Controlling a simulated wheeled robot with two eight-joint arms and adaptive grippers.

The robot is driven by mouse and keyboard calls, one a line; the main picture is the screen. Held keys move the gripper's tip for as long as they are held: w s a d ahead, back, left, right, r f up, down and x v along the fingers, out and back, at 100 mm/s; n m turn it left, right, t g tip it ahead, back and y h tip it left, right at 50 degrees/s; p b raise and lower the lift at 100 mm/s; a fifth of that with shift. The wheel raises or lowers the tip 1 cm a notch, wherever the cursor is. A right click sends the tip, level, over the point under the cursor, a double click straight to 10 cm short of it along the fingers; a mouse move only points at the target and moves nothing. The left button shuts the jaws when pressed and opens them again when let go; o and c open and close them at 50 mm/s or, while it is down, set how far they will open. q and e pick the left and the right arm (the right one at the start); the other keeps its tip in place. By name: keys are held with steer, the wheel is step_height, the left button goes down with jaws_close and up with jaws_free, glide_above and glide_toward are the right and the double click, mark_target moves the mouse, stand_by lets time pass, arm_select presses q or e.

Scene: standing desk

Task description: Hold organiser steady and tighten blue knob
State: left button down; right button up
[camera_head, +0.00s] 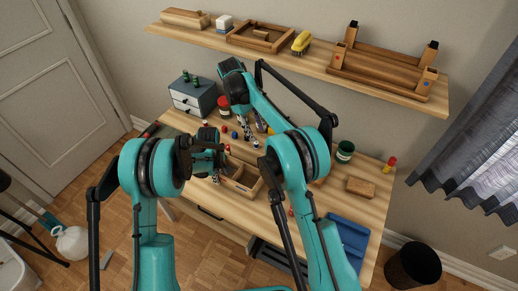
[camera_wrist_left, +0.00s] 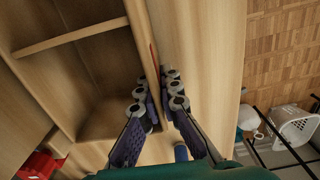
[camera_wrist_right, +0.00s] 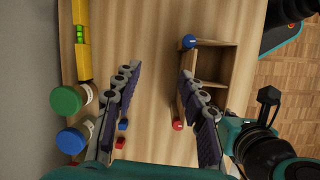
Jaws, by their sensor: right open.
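The wooden organiser (camera_head: 243,182) lies on the desk between my arms, its compartments open upward. In the right wrist view a blue knob (camera_wrist_right: 189,41) sits at the organiser's upper left corner, and a red knob (camera_wrist_right: 178,125) is lower along the same side. My left gripper (camera_wrist_left: 158,92) straddles one organiser wall (camera_wrist_left: 142,55), one finger inside a compartment and one outside, close against the wood. My right gripper (camera_wrist_right: 158,75) is open and empty above the desk, its right finger overlapping the organiser's side in view. The blue knob is apart from its fingertips.
A yellow level (camera_wrist_right: 82,45), a green-lidded jar (camera_wrist_right: 67,100) and a blue-lidded jar (camera_wrist_right: 72,140) line the wall side. Small red (camera_wrist_right: 120,143) and blue (camera_wrist_right: 123,125) pieces lie loose. A drawer box (camera_head: 194,98) stands back left; a blue tray (camera_head: 348,240) lies front right.

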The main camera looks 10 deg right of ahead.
steer(key=w+d+f+n+t+h, duration=0.15)
steer(key=w+d+t, duration=0.3)
steer(key=w, duration=0.45)
steer(key=w+d+f+n+t+y, duration=0.1)
steer(key=w+d+f+t, duration=0.3)
steer(key=w, duration=0.4)
steer(key=w+d+r+n+t+y, duration=0.1)
steer(key=w+d+r+n+t, duration=0.1)
steer(key=r+n+t, duration=0.1)
steer(key=w+d+r+n+t+y, duration=0.1)
steer(key=w+d+r+n+t, duration=0.1)
steer(key=w+r+n+t, duration=0.1)
steer(key=w+d+r+n+t+y, duration=0.1)
steer(key=w+d+r+n+t, duration=0.1)
steer(key=t, duration=0.3)
steer(key=shift+w+d+r+n, duration=0.1)
steer(key=shift+w+r+n, duration=0.4)
steer(key=shift+w, duration=0.25)
steer(key=s+f+n+g+y, duration=0.4)
steer(key=s+f+n+y, duration=0.15)
steer(key=s+n, duration=0.55)
steer(key=s+f+n+g+y, duration=0.45)
steer(key=s+n+y, duration=0.35)
steer(key=s, duration=0.5)
steer(key=s+f+n+g+y, duration=0.5)
steer(key=s+n, duration=0.6)
steer(key=x, duration=1.2)
steer(key=shift+s+a+r, duration=0.2)
steer(key=shift+s+a, duration=0.05)
